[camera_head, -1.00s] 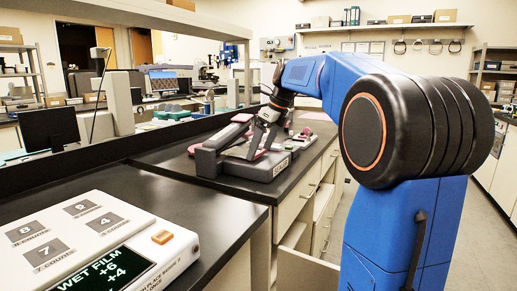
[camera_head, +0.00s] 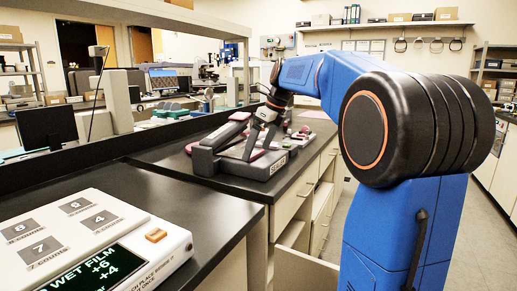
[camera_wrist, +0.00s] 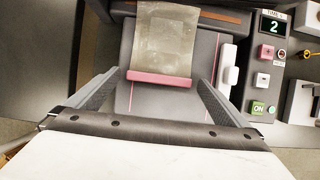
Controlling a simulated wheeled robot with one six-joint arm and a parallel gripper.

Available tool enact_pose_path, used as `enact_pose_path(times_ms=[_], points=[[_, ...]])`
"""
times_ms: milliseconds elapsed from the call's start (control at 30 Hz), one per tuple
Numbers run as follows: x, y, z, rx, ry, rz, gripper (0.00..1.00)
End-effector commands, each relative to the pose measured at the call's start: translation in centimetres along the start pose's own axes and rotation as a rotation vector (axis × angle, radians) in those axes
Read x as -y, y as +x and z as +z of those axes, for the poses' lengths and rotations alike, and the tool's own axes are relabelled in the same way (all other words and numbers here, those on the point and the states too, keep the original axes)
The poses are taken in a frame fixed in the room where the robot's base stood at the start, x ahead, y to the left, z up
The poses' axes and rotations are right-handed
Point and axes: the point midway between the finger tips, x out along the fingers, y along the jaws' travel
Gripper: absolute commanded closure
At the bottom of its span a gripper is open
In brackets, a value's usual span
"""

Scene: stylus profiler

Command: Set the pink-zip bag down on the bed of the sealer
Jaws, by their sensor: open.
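The pink-zip bag is a clear greyish pouch (camera_wrist: 165,40) with a pink zip strip (camera_wrist: 163,77) along its near edge. It lies on the grey bed (camera_wrist: 150,100) of the sealer in the wrist view, with its far end towards the dark bar across the back. My gripper (camera_wrist: 158,78) is open, with one finger on each side of the zip strip and visible gaps between. In the head view the sealer (camera_head: 207,162) stands on the black counter, and my gripper (camera_head: 256,135) is low over it. The bag is too small to make out there.
A control panel beside the bed carries a display reading 2 (camera_wrist: 274,28) and a green ON button (camera_wrist: 258,107). A white block (camera_wrist: 229,64) stands at the bed's right edge. A keypad device (camera_head: 90,240) sits on the nearer counter. Pink items lie beyond the sealer.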

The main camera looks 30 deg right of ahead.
Motion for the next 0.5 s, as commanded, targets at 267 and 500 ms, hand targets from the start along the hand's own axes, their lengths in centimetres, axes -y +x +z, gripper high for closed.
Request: enact_pose_path(times_ms=[267, 500], points=[[0.1, -4.5, 0.0, 0.002, 0.001, -0.003, 0.00], [0.1, -8.9, 0.0, 0.001, 0.001, -0.002, 0.00]])
